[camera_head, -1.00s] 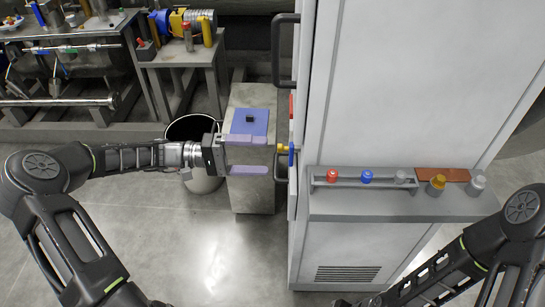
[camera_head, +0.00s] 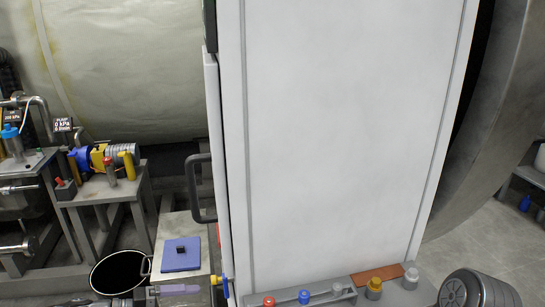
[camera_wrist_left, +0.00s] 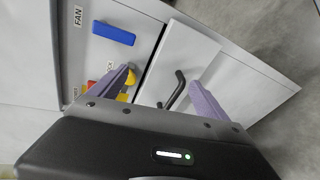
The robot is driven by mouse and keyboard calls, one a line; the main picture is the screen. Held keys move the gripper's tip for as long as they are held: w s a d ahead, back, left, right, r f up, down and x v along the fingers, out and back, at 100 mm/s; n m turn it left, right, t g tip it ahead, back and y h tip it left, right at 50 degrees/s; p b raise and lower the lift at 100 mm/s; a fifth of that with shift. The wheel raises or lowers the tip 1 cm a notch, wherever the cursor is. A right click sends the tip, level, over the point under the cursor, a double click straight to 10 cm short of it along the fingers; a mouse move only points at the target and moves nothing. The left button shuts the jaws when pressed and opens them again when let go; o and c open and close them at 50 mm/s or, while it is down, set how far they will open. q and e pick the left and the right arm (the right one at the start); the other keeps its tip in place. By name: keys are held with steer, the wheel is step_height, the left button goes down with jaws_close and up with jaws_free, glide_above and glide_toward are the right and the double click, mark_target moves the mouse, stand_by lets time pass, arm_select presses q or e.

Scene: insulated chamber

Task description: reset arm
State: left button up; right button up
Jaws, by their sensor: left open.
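My left gripper (camera_wrist_left: 163,76) is open, with its two purple fingers apart and nothing seen between them but the cabinet front behind. In the head view only one purple finger (camera_head: 180,289) shows clearly, at the bottom edge, left of the white cabinet (camera_head: 340,130). In the left wrist view the left finger is close to or in front of a yellow knob (camera_wrist_left: 130,78); I cannot tell whether they touch. A black door handle (camera_wrist_left: 175,90) lies between the fingers in that view.
A blue lever (camera_wrist_left: 113,33) sits by the FAN label. A blue pad (camera_head: 181,255) with a small black block (camera_head: 180,249) lies on a grey stand. A dark bin (camera_head: 120,272) stands left of it. Several coloured caps line the cabinet's ledge (camera_head: 335,301).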

arm_select(q)
steer(key=s+d+f+n+g+y+p, duration=0.1)
steer(key=s+d+f+y, duration=0.2)
steer(key=f, duration=0.4)
steer(key=s+d+f+g+y, duration=0.1)
steer(key=s+f+y, duration=0.1)
steer(key=s+f, duration=0.4)
steer(key=s+d+f+n+g+y+p, duration=0.1)
steer(key=s+d+f+y, duration=0.2)
steer(key=f, duration=0.5)
steer(key=s+d+m+g+y+p, duration=0.1)
steer(key=s+d+m, duration=0.5)
steer(key=s, duration=0.7)
steer(key=shift+s+d+r+m+g+y+p, duration=0.35)
steer(key=shift+d+g+p, duration=0.35)
steer(key=shift+d, duration=0.45)
steer(key=shift+w+f, duration=0.1)
steer(key=shift+w, duration=0.05)
